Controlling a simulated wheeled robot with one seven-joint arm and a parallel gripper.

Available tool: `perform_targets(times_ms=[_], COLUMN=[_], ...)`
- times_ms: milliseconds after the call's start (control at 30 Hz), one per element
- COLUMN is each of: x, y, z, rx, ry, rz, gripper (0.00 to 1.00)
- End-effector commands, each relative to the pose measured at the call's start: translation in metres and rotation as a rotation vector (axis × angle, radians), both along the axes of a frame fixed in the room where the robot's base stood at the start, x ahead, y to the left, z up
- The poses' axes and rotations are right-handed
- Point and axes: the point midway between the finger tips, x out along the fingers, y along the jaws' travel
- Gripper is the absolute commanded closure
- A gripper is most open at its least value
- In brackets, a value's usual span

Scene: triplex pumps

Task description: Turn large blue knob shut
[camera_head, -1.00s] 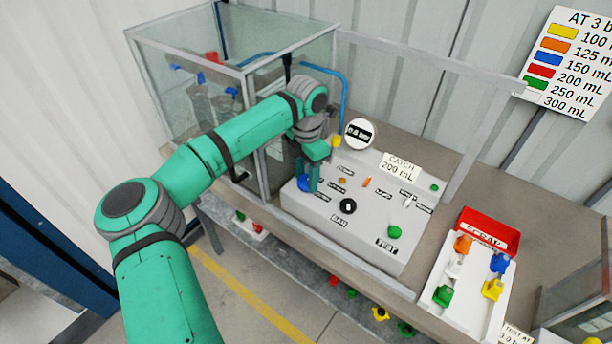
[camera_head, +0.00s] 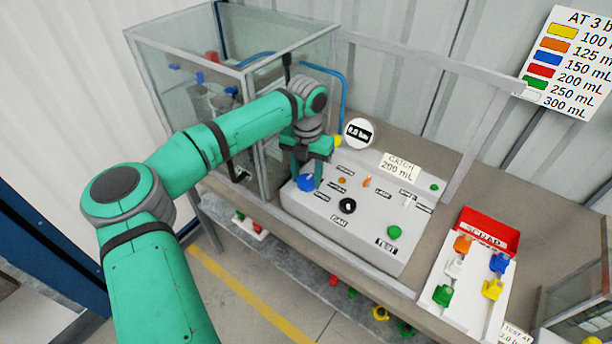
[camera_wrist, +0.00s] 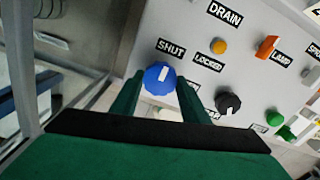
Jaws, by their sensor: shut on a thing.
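The large blue knob (camera_head: 305,183) is at the left end of the grey sloped panel. In the wrist view the knob (camera_wrist: 160,79) sits between my fingertips, and its white mark points up and slightly right, toward the SHUT label (camera_wrist: 170,48). My gripper (camera_head: 307,174) reaches down from above, with its fingers on either side of the knob. In the wrist view my gripper (camera_wrist: 158,92) is shut on the knob. The LOCKED label (camera_wrist: 209,63) is to the right of SHUT.
A black knob (camera_head: 348,205), an orange switch (camera_head: 366,182) and a green button (camera_head: 394,232) are on the same panel. A round gauge (camera_head: 360,133) stands behind it. A glass case (camera_head: 190,45) is close on the left. A tray with a red SCRAP bin (camera_head: 489,229) is at the right.

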Motion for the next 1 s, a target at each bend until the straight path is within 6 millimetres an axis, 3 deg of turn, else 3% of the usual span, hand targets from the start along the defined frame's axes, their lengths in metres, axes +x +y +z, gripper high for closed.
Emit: perform_targets(times_ms=[367,400,467,800,1000], x=[0.002,0.002,0.002,0.001,0.001], y=[0.001,0.001,0.001,0.000,0.001], z=[0.002,0.002,0.002,0.003,0.026], rx=[0.000,-0.001,0.000,0.000,0.001], ry=[-0.008,-0.007,-0.006,-0.002,-0.005], rz=[0.007,0.007,0.007,0.004,0.004], gripper=[0.81,0.54,0.40,0.40,0.40])
